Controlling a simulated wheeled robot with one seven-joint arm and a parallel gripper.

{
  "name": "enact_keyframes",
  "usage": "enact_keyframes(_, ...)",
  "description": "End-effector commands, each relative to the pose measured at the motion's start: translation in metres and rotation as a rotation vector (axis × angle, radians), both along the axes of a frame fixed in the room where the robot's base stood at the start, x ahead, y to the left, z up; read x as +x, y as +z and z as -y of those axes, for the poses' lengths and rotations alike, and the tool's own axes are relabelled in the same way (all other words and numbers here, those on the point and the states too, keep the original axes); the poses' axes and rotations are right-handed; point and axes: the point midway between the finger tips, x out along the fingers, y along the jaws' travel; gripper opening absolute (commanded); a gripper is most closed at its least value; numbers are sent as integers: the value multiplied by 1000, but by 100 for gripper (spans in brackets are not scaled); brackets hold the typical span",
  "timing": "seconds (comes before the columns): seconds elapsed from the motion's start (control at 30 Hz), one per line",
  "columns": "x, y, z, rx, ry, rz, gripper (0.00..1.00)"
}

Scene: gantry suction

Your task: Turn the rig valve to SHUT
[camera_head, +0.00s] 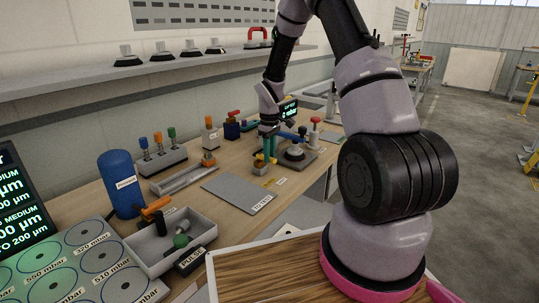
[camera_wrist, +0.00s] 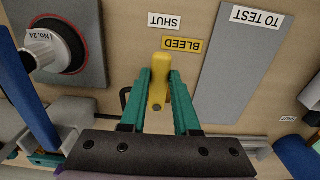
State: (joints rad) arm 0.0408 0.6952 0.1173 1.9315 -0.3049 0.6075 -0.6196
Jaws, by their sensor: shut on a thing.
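The rig valve's yellow handle (camera_wrist: 159,72) stands between the two teal fingers of my gripper (camera_wrist: 159,88) in the wrist view. The fingers are shut on it. Its far end lies near the left end of the yellow BLEED label (camera_wrist: 182,45). The white SHUT label (camera_wrist: 163,21) lies just beyond BLEED; both read upside down. In the head view my gripper (camera_head: 267,157) is down at the bench, beside the suction cup rig, and the handle is mostly hidden by the fingers.
A suction cup marked No. 24 (camera_wrist: 42,47) sits on a grey plate close to the left of my gripper. A grey TO TEST plate (camera_head: 228,186) lies on the bench. A grey tray (camera_head: 198,247), a blue cylinder (camera_head: 119,180) and a rack with several fittings (camera_head: 161,161) stand nearer.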

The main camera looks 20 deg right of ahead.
Motion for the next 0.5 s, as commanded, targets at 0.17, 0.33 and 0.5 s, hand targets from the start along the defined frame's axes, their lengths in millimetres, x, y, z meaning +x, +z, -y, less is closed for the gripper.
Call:
enact_keyframes(0.17,1,1,1,-1,2,3,60)
enact_keyframes(0.33,1,0,1,-1,1,2,60)
enact_keyframes(0.5,1,3,0,0,0,3,60)
